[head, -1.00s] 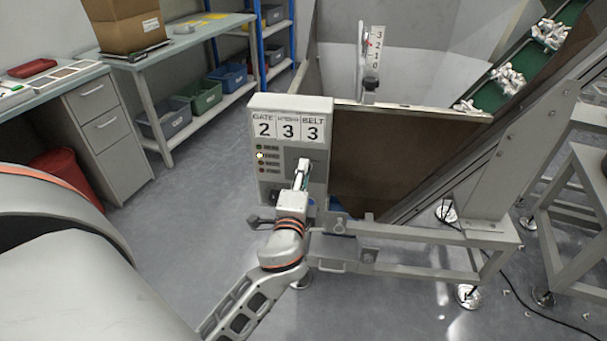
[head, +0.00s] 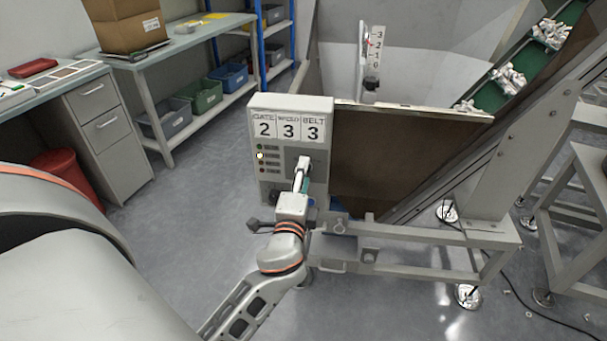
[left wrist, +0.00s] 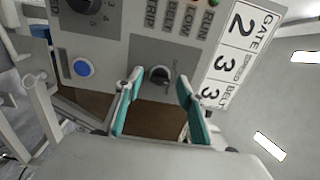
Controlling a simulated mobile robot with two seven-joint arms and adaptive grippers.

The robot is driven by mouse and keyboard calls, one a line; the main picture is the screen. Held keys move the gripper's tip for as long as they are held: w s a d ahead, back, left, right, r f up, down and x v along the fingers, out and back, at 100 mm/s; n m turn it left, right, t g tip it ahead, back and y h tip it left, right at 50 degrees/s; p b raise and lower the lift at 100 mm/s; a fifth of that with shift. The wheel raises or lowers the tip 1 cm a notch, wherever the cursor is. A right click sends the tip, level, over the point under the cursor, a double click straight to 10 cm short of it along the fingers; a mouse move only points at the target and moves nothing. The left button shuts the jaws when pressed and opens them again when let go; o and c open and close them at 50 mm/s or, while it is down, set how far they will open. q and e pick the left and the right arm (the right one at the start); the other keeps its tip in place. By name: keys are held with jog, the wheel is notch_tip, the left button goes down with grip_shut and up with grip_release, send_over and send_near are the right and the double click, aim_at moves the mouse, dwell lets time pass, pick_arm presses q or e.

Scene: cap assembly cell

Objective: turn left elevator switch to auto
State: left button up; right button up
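The grey control panel (head: 290,180) stands at the middle, with a display reading 2, 3, 3 under gate, speed and belt. In the left wrist view, a black rotary switch (left wrist: 160,75) sits on a darker plate of the panel; its small lettering is unreadable. My left gripper (left wrist: 159,103) has its two teal fingers spread apart, one to each side of the switch, with a visible gap to it. In the head view the left gripper (head: 302,170) is at the panel's lower right and hides the switch. My right gripper is in neither view.
A blue button (left wrist: 82,68) and another black knob (left wrist: 85,4) lie beside the switch. One indicator lamp (head: 260,155) is lit. A brown-sided hopper (head: 400,155) and green conveyor (head: 485,92) stand right of the panel.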

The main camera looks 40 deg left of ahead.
pick_arm(q)
jog(key=v, duration=1.1)
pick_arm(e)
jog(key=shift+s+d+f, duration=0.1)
pick_arm(q)
jog(key=shift+s+d, duration=0.1)
jog(key=s+d+f+n+g+h+p, duration=0.2)
jog(key=s+d+f+n+h+p, duration=0.2)
jog(key=f, duration=0.5)
jog(key=s+d+f+n+g+h+p, duration=0.3)
jog(key=s+d+f+h, duration=0.3)
jog(key=s+f, duration=0.4)
jog(key=shift+s+d+f+n+h+p, duration=0.15)
jog(key=shift+s+d+n+h+p, duration=0.35)
jog(key=shift+d+p, duration=0.35)
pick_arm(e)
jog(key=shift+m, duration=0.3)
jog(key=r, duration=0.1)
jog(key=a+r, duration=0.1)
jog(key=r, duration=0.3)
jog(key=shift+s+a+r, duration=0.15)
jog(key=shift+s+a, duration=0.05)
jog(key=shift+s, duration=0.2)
